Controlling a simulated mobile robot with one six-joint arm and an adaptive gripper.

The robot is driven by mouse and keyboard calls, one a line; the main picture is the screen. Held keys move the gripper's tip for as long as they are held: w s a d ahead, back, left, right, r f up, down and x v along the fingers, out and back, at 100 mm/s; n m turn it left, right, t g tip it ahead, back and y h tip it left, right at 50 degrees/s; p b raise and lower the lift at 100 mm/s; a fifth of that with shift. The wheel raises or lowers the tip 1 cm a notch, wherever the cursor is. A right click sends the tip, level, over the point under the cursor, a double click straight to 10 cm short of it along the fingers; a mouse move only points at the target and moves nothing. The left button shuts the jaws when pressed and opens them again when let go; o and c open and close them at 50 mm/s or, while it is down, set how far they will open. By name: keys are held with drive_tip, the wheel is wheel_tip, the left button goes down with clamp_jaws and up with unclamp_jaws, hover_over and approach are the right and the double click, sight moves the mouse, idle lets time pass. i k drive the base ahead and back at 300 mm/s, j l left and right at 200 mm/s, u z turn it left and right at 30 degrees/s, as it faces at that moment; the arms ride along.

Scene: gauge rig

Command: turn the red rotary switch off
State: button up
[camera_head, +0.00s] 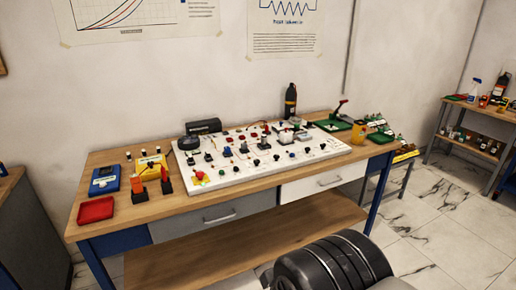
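A white panel board (237,178) with many small knobs, switches and parts lies on the wooden workbench (150,212). A red knob (199,176) sits on a yellow patch at the board's front left corner. Several smaller red parts sit farther back on the board. At this size I cannot tell which red part is the rotary switch, or how it is turned. My gripper is not in view. Only a black ribbed part of my own arm (335,266) shows at the bottom, in front of the bench and apart from the board.
Left of the board are a red tray (96,210), a blue meter (105,180) and a yellow device (150,167). A dark bottle (290,102) stands behind the board. Green items (333,125) are at the right.

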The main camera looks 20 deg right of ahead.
sight(199, 175)
drive_tip(key=i+l+u, duration=0.1)
drive_tip(key=i+u, duration=0.35)
drive_tip(key=i, duration=1.45)
